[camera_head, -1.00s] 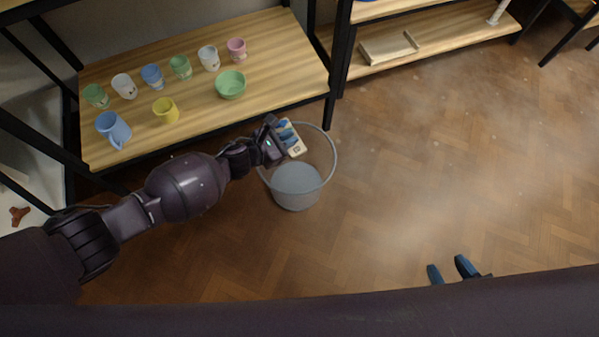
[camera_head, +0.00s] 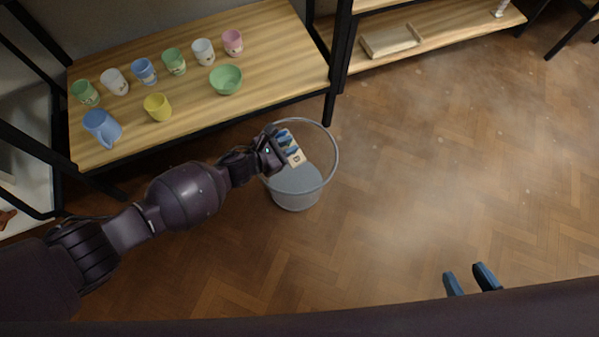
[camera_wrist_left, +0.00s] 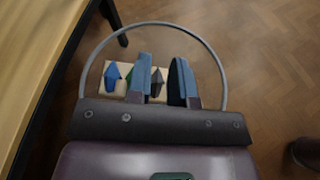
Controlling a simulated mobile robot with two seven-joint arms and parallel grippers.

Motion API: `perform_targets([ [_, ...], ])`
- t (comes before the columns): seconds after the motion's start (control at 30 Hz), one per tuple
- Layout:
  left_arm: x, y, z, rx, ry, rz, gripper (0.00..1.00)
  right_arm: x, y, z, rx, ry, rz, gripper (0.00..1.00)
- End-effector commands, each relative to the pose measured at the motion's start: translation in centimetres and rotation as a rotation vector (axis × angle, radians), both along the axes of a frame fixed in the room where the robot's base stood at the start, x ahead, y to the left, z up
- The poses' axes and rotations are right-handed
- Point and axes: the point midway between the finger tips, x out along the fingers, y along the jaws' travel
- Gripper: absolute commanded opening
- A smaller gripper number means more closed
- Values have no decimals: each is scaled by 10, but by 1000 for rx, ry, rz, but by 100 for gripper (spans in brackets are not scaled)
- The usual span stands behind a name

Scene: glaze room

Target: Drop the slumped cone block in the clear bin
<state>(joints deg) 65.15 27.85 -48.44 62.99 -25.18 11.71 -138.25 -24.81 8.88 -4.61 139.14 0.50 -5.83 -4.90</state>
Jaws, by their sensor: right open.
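The slumped cone block (camera_head: 297,158), a pale slab with small blue, green and grey cones, is at the fingertips of my left gripper (camera_head: 283,147). My left gripper is shut on it and holds it inside the rim outline of the clear bin (camera_head: 296,201). In the left wrist view the block (camera_wrist_left: 119,93) shows beside and partly behind one finger of the gripper (camera_wrist_left: 160,80); the contact is partly hidden. The bin's round rim (camera_wrist_left: 160,24) arcs around them. My right gripper (camera_head: 472,280) shows as two blue fingers, apart and empty, at the lower right.
A wooden shelf (camera_head: 270,40) at upper left carries several cups, a green bowl (camera_head: 226,80) and a blue mug (camera_head: 102,127). Its black leg (camera_head: 330,105) stands close to the bin. A shallow tray (camera_head: 392,42) is on another shelf. Floor right of the bin is clear.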

Motion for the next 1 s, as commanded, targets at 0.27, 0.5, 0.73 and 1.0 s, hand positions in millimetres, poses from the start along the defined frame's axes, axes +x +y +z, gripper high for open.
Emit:
perform_targets([
  [0.27, 0, 0, 0, 0, 1, 1, 41, 0, 0, 0, 0, 1, 1, 43],
  [0.5, -3, 5, 2, 2, 1, 1, 41, 1, 0, 2, -2, -2, 2, 43],
  [0.73, -17, 31, 19, 1, -5, 2, 41, 1, 3, 3, -22, 45, 15, 43],
  [1.0, -40, 66, 36, 2, -6, 2, 41, 1, 6, 4, -47, 95, 30, 43],
])
